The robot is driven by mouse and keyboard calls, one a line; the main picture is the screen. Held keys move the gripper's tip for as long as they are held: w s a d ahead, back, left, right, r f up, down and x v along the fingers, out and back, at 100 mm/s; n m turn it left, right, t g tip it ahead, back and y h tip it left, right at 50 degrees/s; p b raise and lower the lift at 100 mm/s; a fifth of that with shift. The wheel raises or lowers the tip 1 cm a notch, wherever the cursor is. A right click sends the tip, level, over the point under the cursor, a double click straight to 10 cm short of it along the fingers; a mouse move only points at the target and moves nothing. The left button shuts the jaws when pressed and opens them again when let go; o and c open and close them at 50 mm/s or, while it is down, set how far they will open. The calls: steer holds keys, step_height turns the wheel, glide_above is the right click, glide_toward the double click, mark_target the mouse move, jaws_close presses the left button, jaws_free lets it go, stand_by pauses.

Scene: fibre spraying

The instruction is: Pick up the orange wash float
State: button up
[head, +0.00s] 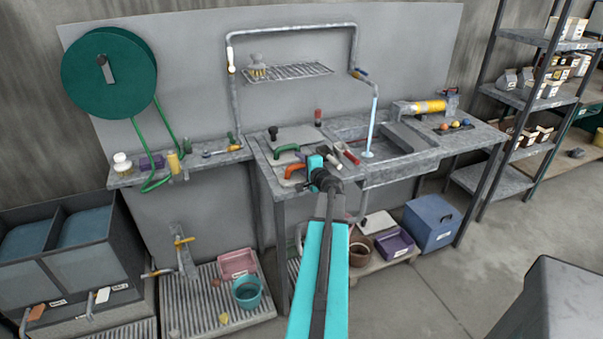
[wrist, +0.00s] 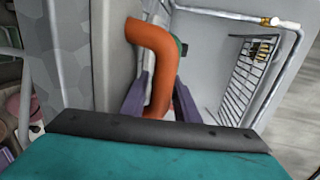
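The orange wash float (head: 294,171) lies at the front left of the sink bench, with its bent orange handle showing. In the wrist view the orange handle (wrist: 157,62) rises large between my two fingers, and its lower end is hidden behind the dark edge of my gripper. My gripper (wrist: 161,100) is open, with a purple-grey finger on either side of the handle. A narrow gap shows between the handle and the right finger; whether the left finger touches it I cannot tell. In the head view my gripper is right beside the float, over the bench front.
A green-handled float (head: 287,150) lies just behind the orange one, and a red-handled tool (head: 348,154) lies to the right. The sink (head: 398,143) with running water is farther right. A wire rack (head: 290,72) hangs on the wall behind.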

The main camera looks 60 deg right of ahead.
stand_by(0.4)
jaws_close()
steer(key=shift+r, duration=0.15)
steer(key=shift+r+b, duration=0.3)
steer(key=shift+r, duration=0.5)
steer(key=shift+s+r, duration=0.1)
steer(key=shift+r, duration=0.75)
steer(key=s+a+r+b, duration=0.1)
steer(key=s+a+b, duration=0.3)
steer(key=s, duration=1.1)
steer(key=shift+s+r, duration=0.15)
steer(key=shift+r, duration=0.05)
